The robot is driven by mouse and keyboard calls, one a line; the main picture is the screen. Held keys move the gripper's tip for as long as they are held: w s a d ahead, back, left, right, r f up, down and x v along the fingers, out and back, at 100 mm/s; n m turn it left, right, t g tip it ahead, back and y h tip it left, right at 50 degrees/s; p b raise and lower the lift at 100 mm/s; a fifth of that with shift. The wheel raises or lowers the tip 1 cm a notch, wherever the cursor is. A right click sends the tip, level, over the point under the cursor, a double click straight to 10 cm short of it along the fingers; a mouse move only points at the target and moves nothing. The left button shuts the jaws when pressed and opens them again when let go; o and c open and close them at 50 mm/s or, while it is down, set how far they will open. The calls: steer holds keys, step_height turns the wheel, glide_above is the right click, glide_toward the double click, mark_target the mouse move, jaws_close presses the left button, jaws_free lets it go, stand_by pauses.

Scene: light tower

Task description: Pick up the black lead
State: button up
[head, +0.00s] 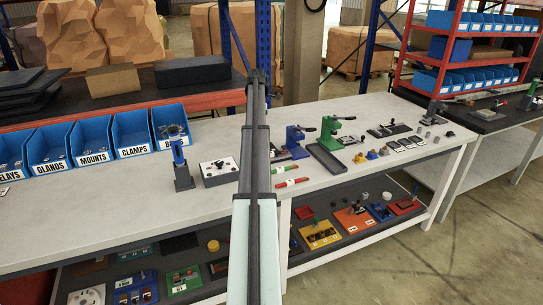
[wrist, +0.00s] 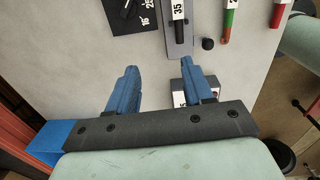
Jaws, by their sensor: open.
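In the wrist view, a slim black piece (wrist: 177,28) lies on a narrow grey strip at the top, beside a white label marked 35. It may be the black lead, but I cannot be sure. My gripper (wrist: 163,77) is open, with its two blue fingers spread wide and nothing seen held between them. The black piece is beyond the fingertips, nearer the right finger. In the head view my arm crosses the middle of the bench; I cannot make out the gripper or the black lead there.
Blue bins (head: 90,142) line the bench's left back. Green (head: 332,135) and blue presses (head: 296,141) stand right of my arm.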

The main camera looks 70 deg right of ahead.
glide_above(272, 153)
steer(key=shift+y, duration=0.3)
steer(key=f, duration=1.3)
steer(key=shift+w+d, duration=0.15)
steer(key=shift+w, duration=0.05)
jaws_close()
